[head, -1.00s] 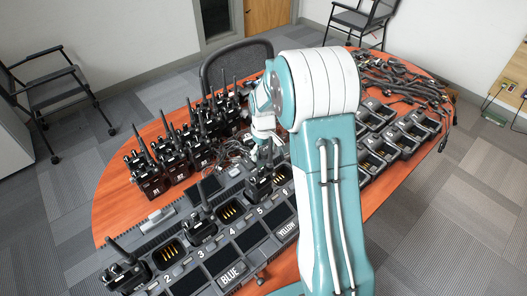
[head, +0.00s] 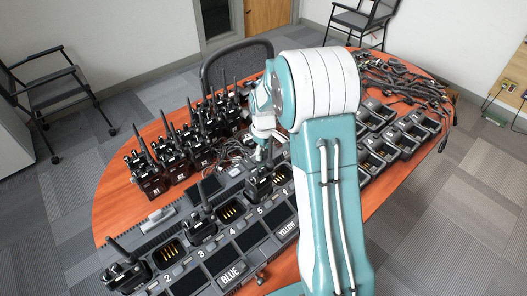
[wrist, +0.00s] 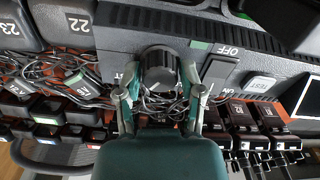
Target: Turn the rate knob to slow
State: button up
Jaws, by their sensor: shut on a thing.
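The rate knob (wrist: 158,70) is a black ribbed round knob on the dark grey charger unit (wrist: 130,18) in the wrist view. My gripper (wrist: 158,86) has one finger on each side of the knob and is shut on it. The lettering around the knob is mostly covered by the fingers, so I cannot read its setting. In the head view my arm hides the knob and the gripper's fingertips.
A rocker switch (wrist: 216,72) marked OFF sits right of the knob. Tangled cables (wrist: 70,75) and several radios (wrist: 245,120) lie close by. In the head view a radio (head: 200,222) stands in the charger bank. Bare orange table (head: 112,200) shows at the left.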

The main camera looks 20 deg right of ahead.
jog(key=n, duration=0.4)
jog(key=shift+s+f+n, duration=0.1)
jog(key=shift+f+n, duration=0.05)
jog(key=shift+n, duration=0.15)
jog(key=n, duration=0.3)
jog(key=shift+n, duration=0.4)
jog(key=n, duration=0.3)
jog(key=shift+n, duration=2)
jog(key=o, duration=1.2)
